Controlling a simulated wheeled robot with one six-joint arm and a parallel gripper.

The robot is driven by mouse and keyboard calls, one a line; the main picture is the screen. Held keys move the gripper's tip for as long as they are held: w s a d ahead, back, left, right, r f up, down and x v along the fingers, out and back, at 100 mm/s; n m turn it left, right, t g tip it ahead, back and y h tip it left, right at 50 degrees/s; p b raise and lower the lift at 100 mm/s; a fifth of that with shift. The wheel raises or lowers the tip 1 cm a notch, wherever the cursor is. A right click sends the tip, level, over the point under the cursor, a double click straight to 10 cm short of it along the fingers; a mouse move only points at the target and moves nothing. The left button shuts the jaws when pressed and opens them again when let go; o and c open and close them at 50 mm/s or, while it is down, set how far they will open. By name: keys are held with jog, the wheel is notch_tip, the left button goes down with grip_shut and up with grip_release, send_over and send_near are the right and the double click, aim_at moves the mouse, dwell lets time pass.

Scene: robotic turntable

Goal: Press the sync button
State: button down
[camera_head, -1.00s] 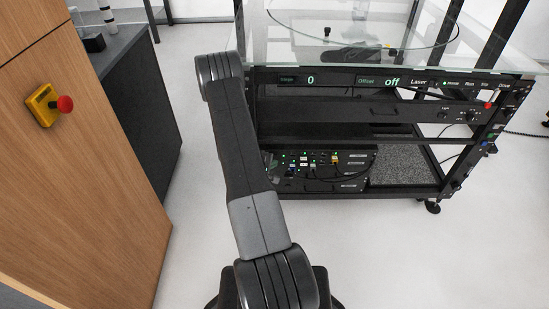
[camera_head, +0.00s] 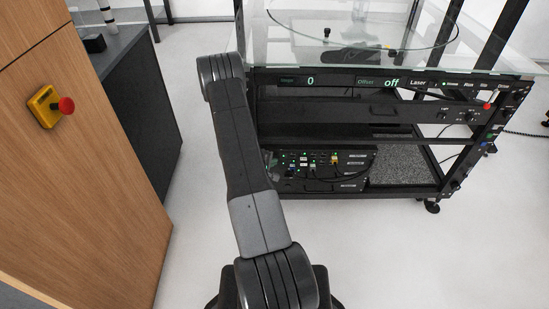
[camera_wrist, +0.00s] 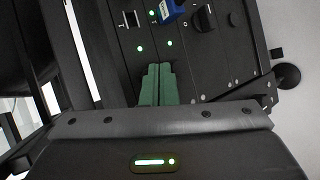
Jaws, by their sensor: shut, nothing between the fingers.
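In the wrist view my gripper (camera_wrist: 156,72) shows two green fingers pressed together, empty. The fingertips point at a dark control panel (camera_wrist: 215,60). Near the tips are small lit green lights (camera_wrist: 153,42), a blue part (camera_wrist: 170,10) and a black knob (camera_wrist: 203,18). A small switch-like part (camera_wrist: 130,19) is up and left of the tips. I cannot tell which control is the sync button, as no label is readable here. I cannot tell whether the fingertips touch the panel. In the head view the gripper is hidden.
The black rack (camera_head: 350,131) carries a glass top (camera_head: 290,47) and displays reading "0" and "off". Several controls line its right post (camera_head: 480,140). A wooden cabinet (camera_head: 90,190) with a red button (camera_head: 66,106) on a yellow box stands left. Open floor (camera_head: 400,260) lies in front.

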jog(key=shift+w, duration=0.4)
jog(key=shift+s, duration=0.15)
jog(key=shift+s+p, duration=0.3)
jog(key=shift+s, duration=0.45)
jog(key=shift+s, duration=3)
